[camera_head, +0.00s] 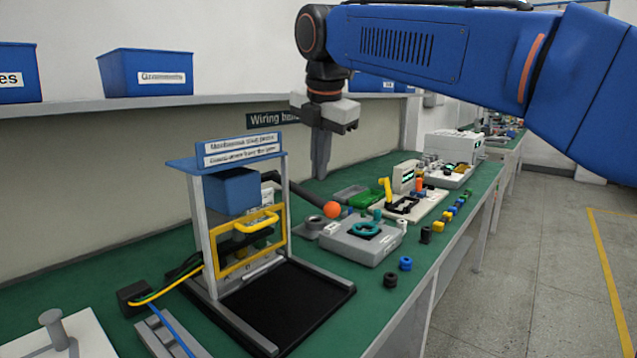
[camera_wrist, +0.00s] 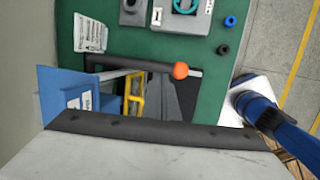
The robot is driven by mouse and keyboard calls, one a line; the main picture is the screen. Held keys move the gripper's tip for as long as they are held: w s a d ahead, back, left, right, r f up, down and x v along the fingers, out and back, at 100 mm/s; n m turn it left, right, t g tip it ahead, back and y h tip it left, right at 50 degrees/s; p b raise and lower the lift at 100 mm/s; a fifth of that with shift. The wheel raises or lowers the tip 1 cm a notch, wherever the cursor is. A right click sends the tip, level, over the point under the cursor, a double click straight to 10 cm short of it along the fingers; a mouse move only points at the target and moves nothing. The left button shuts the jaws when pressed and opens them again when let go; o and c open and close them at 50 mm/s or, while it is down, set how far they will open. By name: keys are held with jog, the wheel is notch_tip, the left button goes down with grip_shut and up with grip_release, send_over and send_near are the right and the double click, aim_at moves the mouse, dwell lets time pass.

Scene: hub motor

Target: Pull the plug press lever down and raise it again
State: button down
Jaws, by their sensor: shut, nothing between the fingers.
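The plug press (camera_head: 200,240) stands at the left of the bench, with pale posts, a blue sign on top, a blue block (camera_head: 232,190) and a yellow guard frame. Its dark lever (camera_head: 305,192) slopes out to the right and ends in an orange ball knob (camera_head: 332,209). In the wrist view the knob (camera_wrist: 180,71) shows above the gripper's dark edge, with the press (camera_wrist: 85,98) to its left. My gripper (camera_head: 320,174) is shut and empty, pointing down above and behind the knob in the head view, apart from it.
A grey fixture with a teal ring (camera_head: 362,236) sits right of the press. Small blue and black rings (camera_head: 405,263) lie near the bench's front edge. Cables (camera_head: 170,285) run left of the press. A shelf with blue bins (camera_head: 145,72) is behind.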

jog(key=v, duration=0.8)
jog(key=s+d+f+m, duration=0.3)
jog(key=d+f+m, duration=0.35)
jog(key=d, duration=0.45)
jog(key=s+d+f+m, duration=0.6)
jog(key=s+f+m, duration=0.1)
jog(key=f, duration=0.4)
jog(key=s+d+f+m+t, duration=0.1)
jog(key=s+d+f+m, duration=0.55)
jog(key=f, duration=0.45)
jog(key=s+d+f+m, duration=0.6)
jog(key=s+f+m, duration=0.15)
jog(key=f, duration=0.35)
notch_tip(320, 180, up, 41)
jog(key=n+g, duration=0.1)
jog(key=n, duration=2.7)
send_over(316, 196)
jog(key=s+d, duration=0.1)
jog(key=s, duration=0.4)
jog(key=shift+m, duration=0.25)
jog(key=x, duration=1.4)
jog(key=shift+s+f, duration=0.15)
jog(key=shift+s, duration=0.1)
